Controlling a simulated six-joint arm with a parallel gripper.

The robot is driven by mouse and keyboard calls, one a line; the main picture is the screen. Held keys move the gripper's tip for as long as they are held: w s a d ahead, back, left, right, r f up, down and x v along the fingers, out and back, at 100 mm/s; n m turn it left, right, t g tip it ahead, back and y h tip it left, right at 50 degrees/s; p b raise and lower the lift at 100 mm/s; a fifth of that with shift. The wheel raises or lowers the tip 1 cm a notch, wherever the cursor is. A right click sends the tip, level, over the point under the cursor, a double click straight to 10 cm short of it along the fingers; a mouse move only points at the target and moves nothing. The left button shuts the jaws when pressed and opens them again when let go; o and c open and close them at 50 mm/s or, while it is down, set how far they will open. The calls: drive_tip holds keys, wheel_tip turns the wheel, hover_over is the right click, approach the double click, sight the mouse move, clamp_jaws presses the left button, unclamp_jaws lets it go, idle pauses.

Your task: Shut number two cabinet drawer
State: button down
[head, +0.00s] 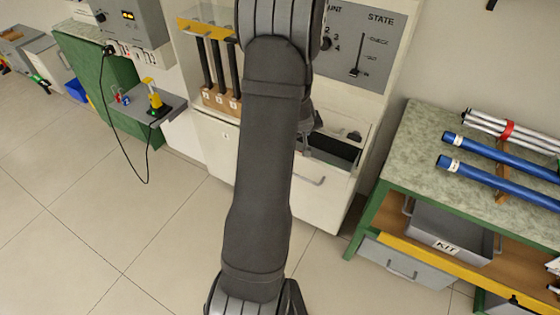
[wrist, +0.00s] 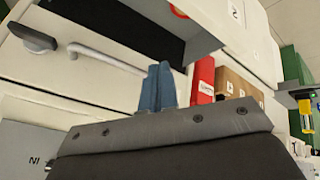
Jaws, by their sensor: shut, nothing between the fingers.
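The white cabinet holds a pulled-out drawer (head: 310,190), right of my forearm in the head view. Its dark inside shows behind its front, which has a bar handle. Its number cannot be read there. In the wrist view a white panel (wrist: 225,22) at the top carries a "2", next to a dark opening. A pale bar handle (wrist: 105,58) and a dark knob (wrist: 32,38) show on a white face at left. My gripper (wrist: 158,86) has its blue fingers together and empty, in front of this cabinet. Contact with the drawer cannot be told. My arm hides part of the cabinet in the head view.
Black rods stand in a numbered wooden rack (head: 220,103) on the cabinet. A red box (wrist: 203,80) shows beside my fingers. A green-topped bench (head: 420,150) with blue rods and a grey KIT bin (head: 450,233) stands right.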

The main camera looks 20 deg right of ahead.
drive_tip(key=s+a+f+n+t+y, duration=0.1)
drive_tip(key=s+a+f+n, duration=0.25)
drive_tip(key=a, duration=0.25)
drive_tip(key=s+a+f+n+t+y, duration=0.1)
drive_tip(key=s+a+f+n, duration=0.1)
drive_tip(key=s+a+n, duration=0.3)
drive_tip(key=w+d+f+m, duration=0.1)
drive_tip(key=w+d+f, duration=0.1)
drive_tip(key=w+f, duration=0.6)
drive_tip(key=shift+w+d+y, duration=0.2)
drive_tip(key=shift+w+y, duration=0.1)
drive_tip(key=shift+w, duration=0.65)
drive_tip(key=shift+m, duration=0.25)
drive_tip(key=shift+w+d, duration=3.35)
drive_tip(key=shift+d, duration=0.05)
